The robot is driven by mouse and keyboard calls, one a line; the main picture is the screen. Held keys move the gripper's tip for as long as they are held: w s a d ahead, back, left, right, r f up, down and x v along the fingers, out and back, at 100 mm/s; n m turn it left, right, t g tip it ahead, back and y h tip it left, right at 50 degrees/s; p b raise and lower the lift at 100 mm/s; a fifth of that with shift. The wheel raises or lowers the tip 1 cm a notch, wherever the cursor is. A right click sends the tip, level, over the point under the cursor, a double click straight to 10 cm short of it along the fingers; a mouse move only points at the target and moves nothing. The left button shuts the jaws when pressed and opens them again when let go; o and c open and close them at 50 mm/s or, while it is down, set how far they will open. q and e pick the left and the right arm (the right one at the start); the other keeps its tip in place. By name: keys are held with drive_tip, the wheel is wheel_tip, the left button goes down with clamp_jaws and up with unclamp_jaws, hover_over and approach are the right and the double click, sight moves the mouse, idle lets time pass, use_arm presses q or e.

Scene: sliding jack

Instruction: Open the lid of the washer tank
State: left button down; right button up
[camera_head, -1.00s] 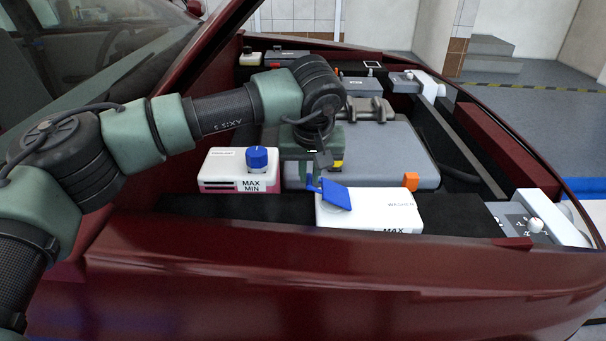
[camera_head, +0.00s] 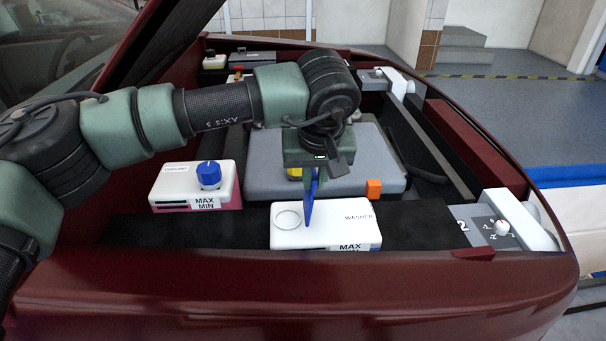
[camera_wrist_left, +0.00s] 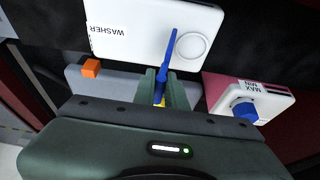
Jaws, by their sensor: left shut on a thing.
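The white washer tank (camera_head: 330,238) sits at the front of the engine bay, marked WASHER. It also shows upside down in the left wrist view (camera_wrist_left: 140,35). Its round filler opening (camera_head: 288,219) is uncovered on top. The blue lid (camera_head: 309,204) stands upright, seen nearly edge-on, just right of the opening; it shows as a thin blue strip in the wrist view (camera_wrist_left: 169,55). My left gripper (camera_wrist_left: 163,82) is shut on the lid's edge. In the head view the gripper (camera_head: 312,172) is above and behind the tank, its fingertips partly hidden by the lid.
A white and pink coolant tank (camera_head: 180,188) with a blue cap (camera_head: 209,174) stands left of the washer tank. A grey engine cover (camera_head: 370,150) with an orange block (camera_head: 373,189) lies behind. The dark red fender (camera_head: 300,290) borders the front.

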use_arm(q)
drive_tip(key=shift+w+d+f, duration=0.1)
drive_tip(key=shift+d+f, duration=0.1)
drive_tip(key=shift+d, duration=0.65)
use_arm(e)
drive_tip(key=shift+s+f, duration=0.3)
drive_tip(key=shift+f, duration=0.05)
use_arm(q)
drive_tip(key=shift+w+d+r, duration=0.1)
use_arm(e)
drive_tip(key=shift+a, duration=0.1)
use_arm(q)
drive_tip(key=c, duration=1.7)
unclamp_jaws()
drive_tip(key=shift+c, duration=0.2)
drive_tip(key=shift+w, duration=0.1)
